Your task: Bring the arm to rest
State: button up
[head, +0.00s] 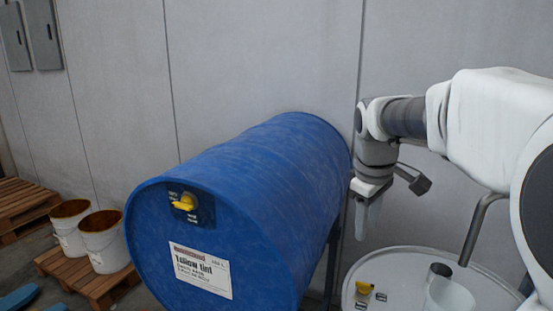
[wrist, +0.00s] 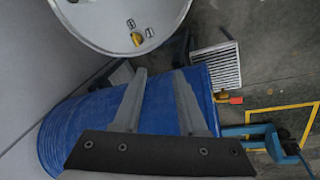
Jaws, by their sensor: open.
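My gripper (head: 366,218) hangs at the end of my bent arm, on the right in the head view, with its fingers pointing down. It is just right of the far end of the blue drum (head: 240,190), which lies on its side. In the wrist view the two fingers (wrist: 159,75) are spread apart with nothing between them. The blue drum (wrist: 85,122) lies behind them there. I cannot tell the exact gap between the fingers and the drum.
A yellow tap (head: 185,201) sits on the drum's labelled face. A white drum top (head: 390,262) with a yellow fitting is below my arm. Two white buckets (head: 103,240) stand on a pallet (head: 88,281) at left. A grey wall (head: 265,60) is behind. A floor grate (wrist: 216,66) shows.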

jog(key=s+a+f+m+t, duration=0.1)
jog(key=s+m, duration=0.1)
jog(key=s, duration=0.5)
jog(key=s+a+f+m+t, duration=0.1)
jog(key=s+m, duration=0.2)
jog(key=s, duration=0.4)
jog(key=s+a+f+m+t+y, duration=0.1)
jog(key=s+a+m, duration=0.1)
jog(key=s, duration=0.5)
jog(key=shift+s+f+m, duration=0.3)
jog(key=shift+s+m, duration=0.1)
